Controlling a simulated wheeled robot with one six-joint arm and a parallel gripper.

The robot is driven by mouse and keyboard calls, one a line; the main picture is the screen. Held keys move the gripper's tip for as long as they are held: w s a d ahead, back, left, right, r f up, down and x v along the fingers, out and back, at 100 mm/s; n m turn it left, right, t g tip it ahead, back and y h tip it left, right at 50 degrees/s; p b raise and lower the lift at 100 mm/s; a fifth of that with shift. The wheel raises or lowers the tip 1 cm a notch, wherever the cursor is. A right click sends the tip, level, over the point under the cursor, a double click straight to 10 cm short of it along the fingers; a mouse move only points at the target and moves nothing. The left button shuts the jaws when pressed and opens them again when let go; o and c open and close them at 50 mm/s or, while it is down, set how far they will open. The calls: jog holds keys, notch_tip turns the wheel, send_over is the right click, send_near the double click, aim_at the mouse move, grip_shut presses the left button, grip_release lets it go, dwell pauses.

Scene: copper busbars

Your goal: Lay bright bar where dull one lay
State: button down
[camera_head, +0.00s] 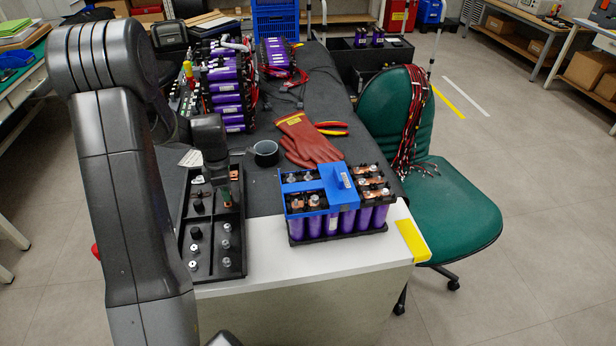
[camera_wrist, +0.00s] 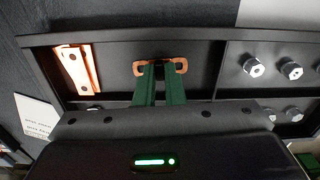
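The battery pack (camera_head: 335,220) stands to the right of the tray, with purple cells, a blue cover (camera_head: 342,190) and copper bars (camera_head: 376,190) on top.
Bolts and nuts (camera_head: 226,244) stand in the tray's near compartments. More purple cell packs (camera_head: 228,95) are farther back. A green chair (camera_head: 450,205) stands at the right. The white table front (camera_head: 300,262) is clear.

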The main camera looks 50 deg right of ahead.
jog(key=shift+r+p, duration=1.35)
jog(key=shift+r, duration=0.75)
jog(key=shift+f, duration=0.1)
jog(key=shift+s+d+r, duration=0.1)
jog(key=shift+s+r, duration=0.05)
jog(key=shift+r, duration=0.1)
jog(key=s+d+r+m+p, duration=0.3)
jog(key=s+r+m+p, duration=0.8)
jog(key=s+m, duration=0.3)
jog(key=s+d+r+m, duration=0.1)
jog(key=d, duration=0.1)
jog(key=s+d+r+m+p, duration=0.1)
jog(key=s+d+m, duration=0.1)
jog(key=s+d+r+m, duration=0.1)
jog(key=s+d+r, duration=0.1)
jog(key=shift+d+m+p, duration=0.2)
jog(key=shift+m+p, duration=0.15)
jog(key=shift+m, duration=0.05)
jog(key=shift+d+f, duration=0.1)
jog(key=shift+f, duration=0.15)
jog(key=shift+f+b, duration=1.2)
jog(key=shift+f, duration=0.55)
